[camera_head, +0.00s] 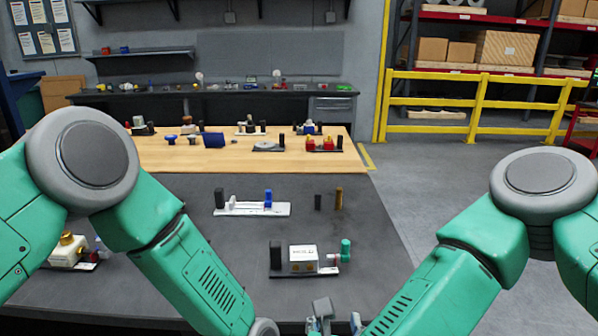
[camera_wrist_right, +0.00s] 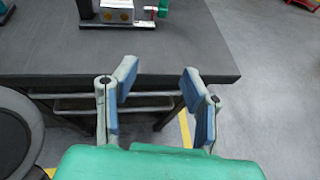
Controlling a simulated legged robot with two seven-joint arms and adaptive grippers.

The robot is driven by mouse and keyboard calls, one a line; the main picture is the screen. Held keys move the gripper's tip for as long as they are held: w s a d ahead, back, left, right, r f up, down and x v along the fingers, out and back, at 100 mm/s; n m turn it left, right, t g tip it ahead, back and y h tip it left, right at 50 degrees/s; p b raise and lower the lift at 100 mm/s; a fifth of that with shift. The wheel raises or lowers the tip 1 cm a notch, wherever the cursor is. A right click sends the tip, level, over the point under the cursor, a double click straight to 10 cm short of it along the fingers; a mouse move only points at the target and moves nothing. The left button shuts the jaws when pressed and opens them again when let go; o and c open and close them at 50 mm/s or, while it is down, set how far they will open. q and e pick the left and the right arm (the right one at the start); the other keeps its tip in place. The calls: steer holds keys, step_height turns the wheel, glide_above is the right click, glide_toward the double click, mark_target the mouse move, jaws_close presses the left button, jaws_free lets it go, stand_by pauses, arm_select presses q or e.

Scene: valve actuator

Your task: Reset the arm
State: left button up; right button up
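My right gripper (camera_head: 338,318) shows at the bottom edge in the head view, low by the table's near edge. In the right wrist view the right gripper (camera_wrist_right: 159,72) is open, its two blue-padded fingers apart with nothing between them. My left arm comes in from the left and runs down to the bottom edge; its gripper is out of frame. The valve actuator, a white box unit (camera_head: 303,259) with a teal knob (camera_head: 346,249), stands on the dark table ahead of the right gripper, apart from it. Its lower part also shows in the right wrist view (camera_wrist_right: 116,12).
The dark table top (camera_head: 380,215) holds a white fixture (camera_head: 252,208) with a blue part and a brass-topped unit (camera_head: 69,250) at left. A wooden-topped table (camera_head: 350,160) with several fixtures stands behind. A yellow railing (camera_head: 475,103) is at back right. Floor right of the table is clear.

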arm_select(q)
steer(key=s+a+f+m+t+b, duration=0.25)
steer(key=a+f+t+b, duration=0.2)
steer(key=a+f, duration=0.7)
arm_select(e)
steer(key=s+d+f+n+g+y, duration=0.25)
steer(key=s+f+n, duration=0.25)
steer(key=f+n, duration=0.65)
steer(key=s+d+f+n+g+y, duration=0.2)
steer(key=s+d+f+n+g, duration=0.15)
steer(key=f+n, duration=0.75)
arm_select(q)
steer(key=s+a+f+m+t+y+b, duration=0.1)
steer(key=a+t, duration=0.4)
steer(key=a, duration=0.5)
steer(key=shift+s+a+f+b, duration=0.2)
steer(key=shift+s+f+b, duration=0.25)
steer(key=shift+s+f, duration=0.15)
arm_select(e)
steer(key=s+d+f+n+g+h, duration=0.1)
steer(key=s+d+f+n+g, duration=0.2)
steer(key=s+d+n, duration=0.4)
steer(key=s+d+f+n+g, duration=0.3)
steer(key=s+d+n, duration=0.4)
steer(key=d+n, duration=0.2)
steer(key=shift+d+g+h, duration=0.15)
steer(key=shift+g+h, duration=0.15)
steer(key=shift+h, duration=0.05)
